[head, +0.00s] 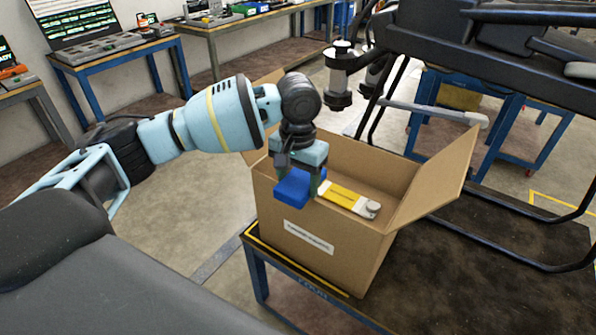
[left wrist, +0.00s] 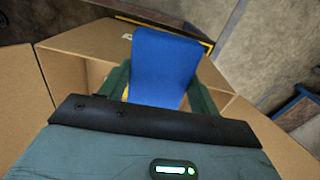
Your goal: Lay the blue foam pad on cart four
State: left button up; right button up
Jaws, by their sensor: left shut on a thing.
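The blue foam pad (head: 293,187) is held in my left gripper (head: 301,173), whose dark green fingers are shut on it. The pad hangs tilted over the near left part of an open cardboard box (head: 300,238). In the left wrist view the pad (left wrist: 163,68) sits between the two fingers, with the box (left wrist: 85,42) beyond and beside it. The box stands on a blue-framed cart (head: 470,290) with a dark top. My right gripper is out of view.
A yellow and white item (head: 347,198) lies in the box. A large dark drone frame (head: 480,45) with thin legs stands at the right, close to the raised box flap (head: 438,178). Blue workbenches (head: 110,50) line the back.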

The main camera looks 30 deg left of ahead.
aim_at(292, 199)
pick_arm(q)
jog(key=s, duration=0.1)
jog(key=s+d, duration=0.1)
jog(key=s, duration=0.3)
jog(key=shift+d+f, duration=0.15)
jog(key=shift+f, duration=0.15)
jog(key=shift+n, duration=0.5)
jog(key=s+f+b, duration=0.1)
jog(key=s+f, duration=0.1)
jog(key=s+d+f+b, duration=0.1)
jog(key=s+f, duration=0.1)
jog(key=shift+s, duration=0.1)
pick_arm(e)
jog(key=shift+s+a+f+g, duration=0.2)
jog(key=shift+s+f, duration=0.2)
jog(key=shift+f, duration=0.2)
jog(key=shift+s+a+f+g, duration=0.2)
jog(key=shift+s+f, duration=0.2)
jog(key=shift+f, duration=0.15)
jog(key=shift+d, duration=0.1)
